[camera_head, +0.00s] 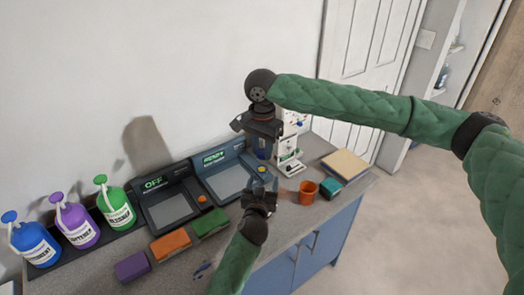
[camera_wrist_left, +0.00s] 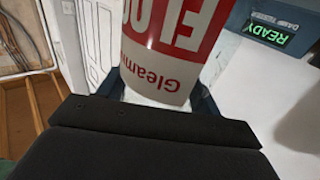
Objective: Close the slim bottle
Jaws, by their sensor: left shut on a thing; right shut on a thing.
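A bottle (camera_wrist_left: 172,45) with a white and red label reading "Gleam…" and "FLO…" fills the upper middle of the left wrist view. It sits between the fingers of my left gripper (camera_wrist_left: 160,95), which is shut on it. In the head view my left gripper (camera_head: 263,188) is low over the counter's front, and the bottle cannot be made out there. My right gripper (camera_head: 261,148) points down near the back wall, above and behind the left one. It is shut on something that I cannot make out. The bottle's cap is not clearly visible.
Blue (camera_head: 35,245), purple (camera_head: 77,226) and green (camera_head: 116,208) pump bottles stand at left. Two tray stations, reading OFF (camera_head: 168,204) and READY (camera_head: 222,178), are on the counter.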

